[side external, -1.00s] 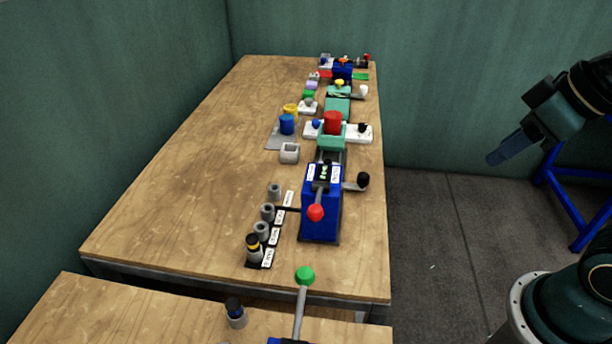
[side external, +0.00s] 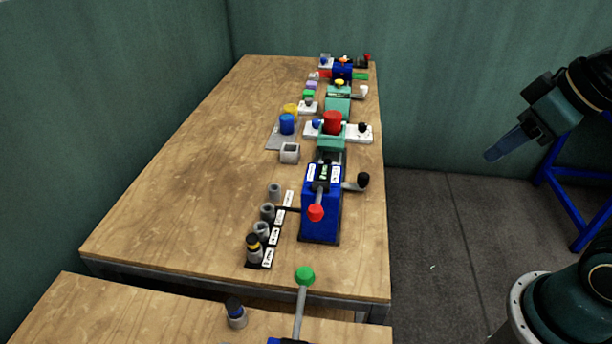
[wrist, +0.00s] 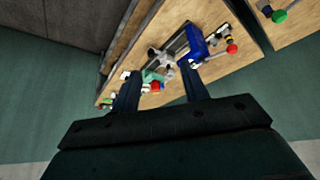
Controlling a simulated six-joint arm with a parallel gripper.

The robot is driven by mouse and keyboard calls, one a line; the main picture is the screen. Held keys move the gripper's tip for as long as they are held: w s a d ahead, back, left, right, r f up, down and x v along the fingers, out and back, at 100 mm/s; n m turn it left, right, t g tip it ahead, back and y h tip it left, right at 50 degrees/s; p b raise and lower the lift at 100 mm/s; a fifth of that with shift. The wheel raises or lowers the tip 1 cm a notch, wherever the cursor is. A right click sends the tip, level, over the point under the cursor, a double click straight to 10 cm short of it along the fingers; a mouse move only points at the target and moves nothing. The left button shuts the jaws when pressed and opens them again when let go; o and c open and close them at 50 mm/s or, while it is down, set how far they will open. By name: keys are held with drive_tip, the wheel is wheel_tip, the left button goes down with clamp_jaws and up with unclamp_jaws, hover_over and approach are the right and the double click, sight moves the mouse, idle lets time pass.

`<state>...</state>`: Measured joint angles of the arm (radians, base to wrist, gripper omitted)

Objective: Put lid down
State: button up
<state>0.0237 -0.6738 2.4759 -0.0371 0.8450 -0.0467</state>
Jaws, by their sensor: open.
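My gripper (side external: 507,146) hangs in the air to the right of the long table, above the floor, well apart from everything on it. In the wrist view my gripper (wrist: 158,80) has two dark fingers spread, with nothing held between them. I cannot tell which piece is the lid. A blue round piece (side external: 287,124) and a yellow one (side external: 291,110) sit by a grey plate (side external: 280,140). A red round piece (side external: 332,122) sits on a green press (side external: 330,141). A grey cylinder with a dark, yellow-banded top (side external: 253,246) stands at the near end of a row.
A blue press (side external: 321,205) with a red-knobbed lever stands near the table's front right. A small grey square cup (side external: 289,153) stands behind it. A green-knobbed lever (side external: 305,276) rises from the near table. The long table's left half is bare.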

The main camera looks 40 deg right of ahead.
drive_tip(key=w+d+f+n+y, duration=0.1)
drive_tip(key=w+f+n, duration=0.1)
drive_tip(key=w+f, duration=0.3)
drive_tip(key=w+d+f+n+t+y, duration=0.1)
drive_tip(key=w+f, duration=0.4)
drive_tip(key=w, duration=0.9)
drive_tip(key=w+d+f+n+t+y, duration=0.1)
drive_tip(key=w+d+f+n+y, duration=0.1)
drive_tip(key=w+f, duration=0.4)
drive_tip(key=w, duration=0.3)
drive_tip(key=shift+w+d+n, duration=0.2)
drive_tip(key=shift+w+n, duration=0.1)
drive_tip(key=shift+w, duration=0.05)
drive_tip(key=shift+f, duration=0.15)
approach(329, 161)
drive_tip(key=shift+d+x, duration=0.1)
drive_tip(key=shift+x, duration=0.9)
drive_tip(key=shift+d+x, duration=0.15)
drive_tip(key=shift+x, duration=0.8)
drive_tip(key=shift+f, duration=0.2)
drive_tip(key=shift+a+x, duration=0.2)
drive_tip(key=shift+x, duration=2.35)
drive_tip(key=shift+r, duration=0.2)
drive_tip(key=shift+c, duration=0.5)
